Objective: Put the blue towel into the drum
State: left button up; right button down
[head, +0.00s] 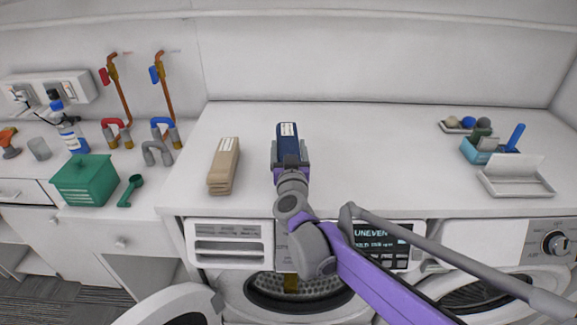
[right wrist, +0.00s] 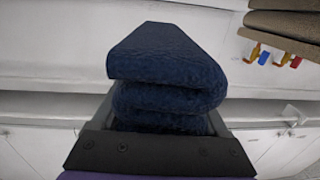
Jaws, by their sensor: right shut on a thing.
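A folded dark blue towel (head: 288,130) with a white label is at my right gripper (head: 291,163), over the white worktop in the head view. The right gripper is shut on the blue towel, which fills the right wrist view (right wrist: 165,75) in several folded layers. The drum (head: 297,290) is in the washer below the worktop, its round door (head: 170,308) swung open to the left. My right arm crosses in front of part of the drum opening. My left gripper does not show.
A stack of beige towels (head: 224,165) lies left of my right gripper. A green box (head: 83,180) stands further left. A blue caddy (head: 488,150) and a white tray (head: 515,180) are at the right. A second machine (head: 500,240) stands right of the washer.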

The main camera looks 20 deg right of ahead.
jog(key=shift+f, duration=2.5)
jog(key=shift+f+b, duration=0.2)
jog(key=shift+b, duration=0.2)
grip_release()
